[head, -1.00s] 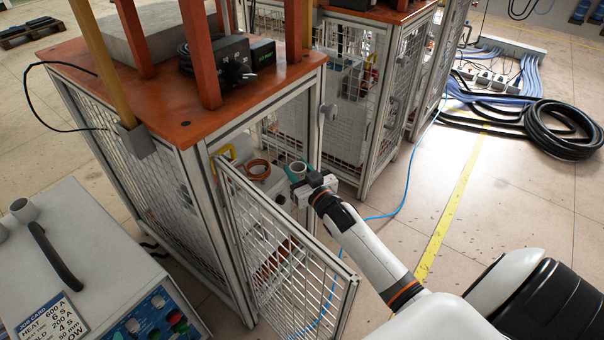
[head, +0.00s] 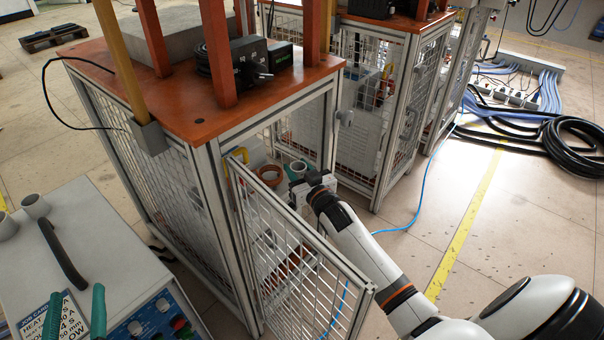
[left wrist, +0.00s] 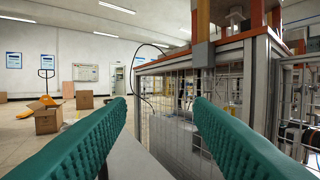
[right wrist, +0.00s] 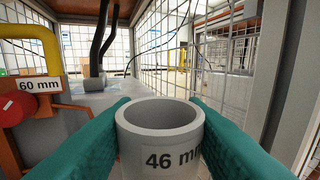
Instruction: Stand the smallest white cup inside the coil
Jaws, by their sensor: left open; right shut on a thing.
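A pale grey-white cup (right wrist: 160,120) marked "46 m…" stands upright between the teal fingers of my right gripper (right wrist: 160,135), which is shut on it. In the head view my right gripper (head: 298,170) is inside the cage doorway. The copper-coloured coil (head: 269,176) is just left of it, apart from the cup. My left gripper (head: 71,314) is open and empty over the console at lower left; its teal fingers also show in the left wrist view (left wrist: 162,125). Two pale cup-like cylinders (head: 36,206) stand on the console. I cannot compare cup sizes surely.
The open mesh door (head: 300,265) stands left of my right forearm. The cage posts (head: 327,130) frame the opening. In the right wrist view a "60 mm" label (right wrist: 41,85), red knob (right wrist: 15,108) and yellow handle (right wrist: 38,42) are at left. The console (head: 100,240) has a black handle.

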